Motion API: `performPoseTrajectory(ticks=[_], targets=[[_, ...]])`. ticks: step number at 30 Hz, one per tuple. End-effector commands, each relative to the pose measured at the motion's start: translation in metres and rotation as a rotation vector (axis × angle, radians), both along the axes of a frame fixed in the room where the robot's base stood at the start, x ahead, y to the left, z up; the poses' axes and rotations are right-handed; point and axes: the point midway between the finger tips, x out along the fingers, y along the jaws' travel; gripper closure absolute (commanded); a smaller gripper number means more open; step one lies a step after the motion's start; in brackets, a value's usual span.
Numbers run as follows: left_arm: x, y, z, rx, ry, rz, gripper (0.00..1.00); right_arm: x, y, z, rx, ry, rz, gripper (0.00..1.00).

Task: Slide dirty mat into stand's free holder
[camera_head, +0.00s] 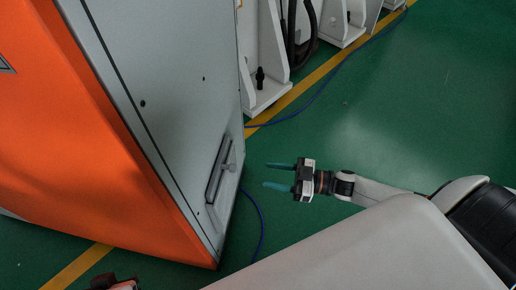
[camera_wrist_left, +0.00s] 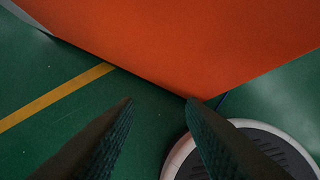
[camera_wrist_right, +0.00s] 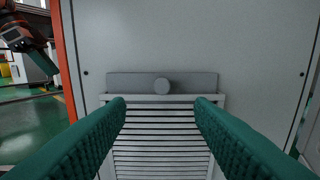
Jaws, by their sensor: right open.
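No mat, stand or holder can be made out for certain. A grey cabinet (camera_head: 170,70) carries a recessed vent (camera_head: 214,182) low on its side. My left gripper (camera_wrist_left: 160,99) is open and empty, near the cabinet's orange side.
The cabinet's orange panel (camera_head: 70,130) fills the left. White machine frames (camera_head: 265,60) stand at the back. A blue cable (camera_head: 261,215) lies on the green floor (camera_head: 420,90) beside the cabinet. The floor at right is clear.

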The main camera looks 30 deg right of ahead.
Motion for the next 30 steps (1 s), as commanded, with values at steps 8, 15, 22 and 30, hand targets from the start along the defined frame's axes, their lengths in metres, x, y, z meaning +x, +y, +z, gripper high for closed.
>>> performPoseTrajectory(ticks=[8, 15, 22, 30], targets=[[0.027, -0.009, 0.009, -0.033, -0.152, -0.013, 0.64, 0.031, 0.039, 0.001, 0.003, -0.005, -0.002, 0.52], [0.050, -0.017, 0.021, -0.063, -0.291, -0.024, 0.64, 0.056, 0.072, 0.000, 0.000, -0.004, -0.004, 0.52], [0.060, -0.021, 0.029, -0.078, -0.362, -0.028, 0.64, 0.067, 0.087, 0.001, -0.001, -0.002, -0.004, 0.52], [0.061, -0.022, 0.031, -0.080, -0.372, -0.029, 0.64, 0.068, 0.089, 0.001, -0.001, 0.000, -0.005, 0.52]])
